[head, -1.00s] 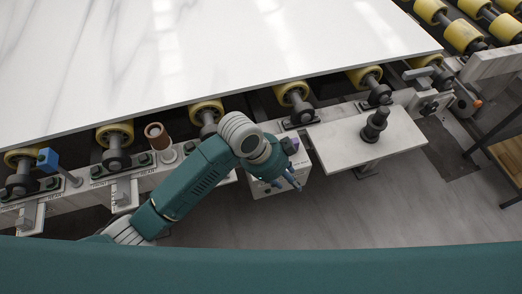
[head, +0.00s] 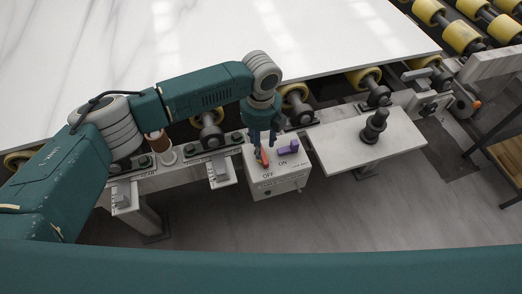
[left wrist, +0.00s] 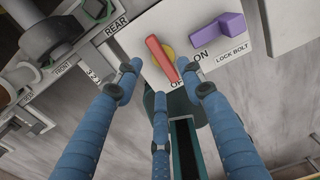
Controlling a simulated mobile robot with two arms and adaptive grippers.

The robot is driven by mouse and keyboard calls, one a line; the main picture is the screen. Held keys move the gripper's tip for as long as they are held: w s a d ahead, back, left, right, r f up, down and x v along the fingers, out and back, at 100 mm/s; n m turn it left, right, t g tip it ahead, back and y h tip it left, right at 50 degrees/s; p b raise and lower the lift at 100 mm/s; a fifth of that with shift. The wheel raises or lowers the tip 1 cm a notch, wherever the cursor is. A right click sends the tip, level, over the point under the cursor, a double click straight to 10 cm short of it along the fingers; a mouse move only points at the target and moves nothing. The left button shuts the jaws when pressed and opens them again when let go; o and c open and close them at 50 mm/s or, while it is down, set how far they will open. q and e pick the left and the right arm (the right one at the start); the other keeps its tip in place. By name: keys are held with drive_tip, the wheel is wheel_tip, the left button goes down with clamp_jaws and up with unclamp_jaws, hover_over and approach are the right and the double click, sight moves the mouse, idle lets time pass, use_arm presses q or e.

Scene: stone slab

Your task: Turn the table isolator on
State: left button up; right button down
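The table isolator is a white box (head: 285,186) at the slab table's front edge, with a red handle (head: 264,157) on top. In the left wrist view the red handle (left wrist: 161,58) sits on a yellow disc (left wrist: 169,53). Its near end lies at the OFF label, partly hidden by it; the ON label (left wrist: 201,55) is to the right. My left gripper (head: 263,148) is over the box by the handle. In the left wrist view its blue fingers (left wrist: 166,90) are spread around the handle's near end, with nothing held. Contact cannot be told. My right gripper is not in view.
A purple lock bolt knob (head: 289,147) stands right of the handle. A white side plate (head: 345,145) with a black knob (head: 375,125) is farther right. The marble slab (head: 330,40) lies on yellow rollers behind. The floor in front is clear.

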sight(263, 156)
use_arm(q)
drive_tip(key=shift+f, duration=2.7)
clamp_jaws()
